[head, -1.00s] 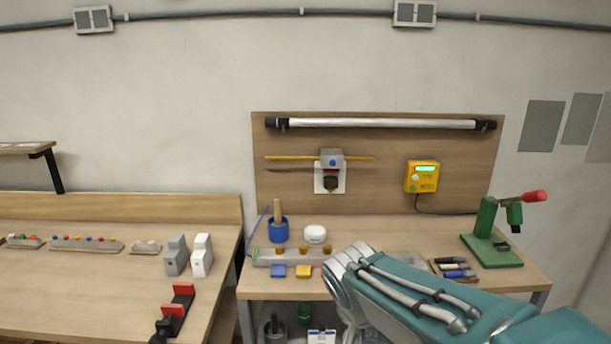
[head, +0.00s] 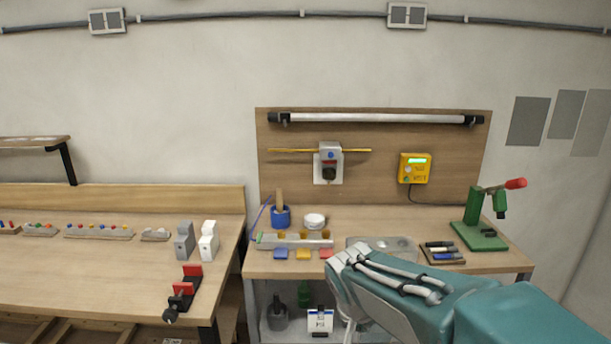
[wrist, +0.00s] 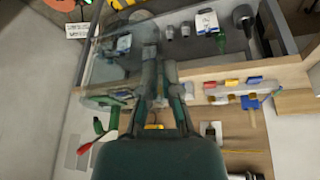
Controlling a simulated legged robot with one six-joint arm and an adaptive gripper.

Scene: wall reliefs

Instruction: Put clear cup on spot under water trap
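The water trap (head: 328,162) hangs on the wooden back panel, a grey block with a dark bowl below. The table top beneath it is partly covered by a long block with several knobs. I cannot make out a marked spot there. I cannot pick out the clear cup for sure. A greyish, see-through area lies beyond my fingers in the wrist view, but its shape is unclear. My gripper (wrist: 160,82) shows two dark fingers in the wrist view, over the front of the bench. In the head view my arm hides the gripper. Whether it holds anything is unclear.
A yellow box (head: 414,168) hangs on the panel. Grey and white blocks stand on the left bench.

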